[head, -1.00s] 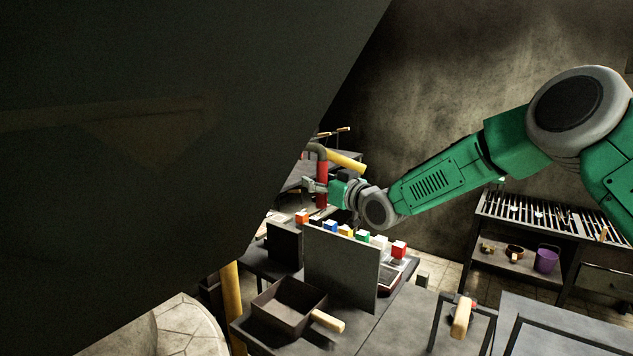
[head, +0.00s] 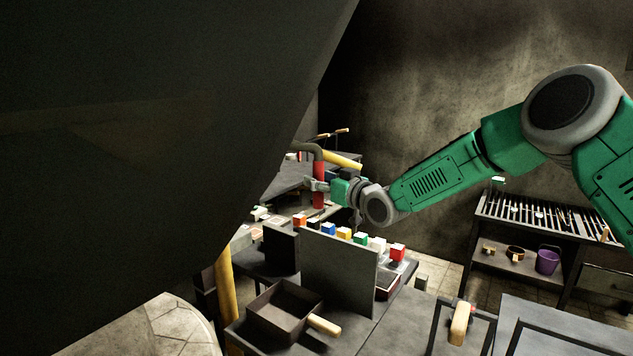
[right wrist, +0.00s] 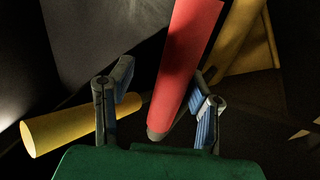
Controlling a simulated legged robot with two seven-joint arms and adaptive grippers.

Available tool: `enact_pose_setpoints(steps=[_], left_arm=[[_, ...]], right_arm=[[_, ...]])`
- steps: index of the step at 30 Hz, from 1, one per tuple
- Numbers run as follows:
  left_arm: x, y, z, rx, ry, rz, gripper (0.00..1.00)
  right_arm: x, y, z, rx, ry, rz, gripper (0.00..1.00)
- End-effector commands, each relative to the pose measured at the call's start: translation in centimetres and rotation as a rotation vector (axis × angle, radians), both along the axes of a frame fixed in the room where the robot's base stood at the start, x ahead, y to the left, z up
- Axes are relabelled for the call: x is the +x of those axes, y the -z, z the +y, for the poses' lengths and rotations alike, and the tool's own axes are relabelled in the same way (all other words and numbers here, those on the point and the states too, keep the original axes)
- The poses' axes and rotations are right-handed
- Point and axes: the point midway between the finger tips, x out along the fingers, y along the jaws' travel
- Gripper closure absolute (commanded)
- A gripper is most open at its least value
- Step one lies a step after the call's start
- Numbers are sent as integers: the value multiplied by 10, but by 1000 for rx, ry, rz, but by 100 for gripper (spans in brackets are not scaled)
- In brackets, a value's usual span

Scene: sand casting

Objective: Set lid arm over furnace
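A red handle (head: 318,168) hangs from a bent grey pipe (head: 308,147), which I take as the lid arm; the pipe runs left behind a large dark surface (head: 130,120). My right gripper (head: 316,186) is at the lower part of the handle. In the right wrist view, the red handle (right wrist: 183,65) lies between the fingers of my right gripper (right wrist: 160,105). The fingers are apart, with a gap to the left finger; the right finger is close to the handle, contact unclear. The lid and furnace cannot be made out for sure. My left gripper is not in view.
A table (head: 375,335) holds a dark box pan (head: 285,308), an upright grey plate (head: 338,272) and several coloured blocks (head: 345,233). Yellow posts (head: 226,295) stand near the dark surface. A tool rack (head: 545,215) stands at right.

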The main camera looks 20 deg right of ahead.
Motion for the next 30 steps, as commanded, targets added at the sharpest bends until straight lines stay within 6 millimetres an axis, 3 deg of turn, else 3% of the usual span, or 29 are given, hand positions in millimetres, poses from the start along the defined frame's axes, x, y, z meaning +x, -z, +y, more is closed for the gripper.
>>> enact_pose_setpoints(steps=[10, 21, 30], left_arm=[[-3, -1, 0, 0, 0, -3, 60], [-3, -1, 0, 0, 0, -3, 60], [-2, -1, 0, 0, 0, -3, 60]], right_arm=[[-13, -1, -3, 2, -3, 1, 56], [-82, 1, -32, 4, -1, 1, 56], [-109, 3, -43, 2, -1, 2, 56]])
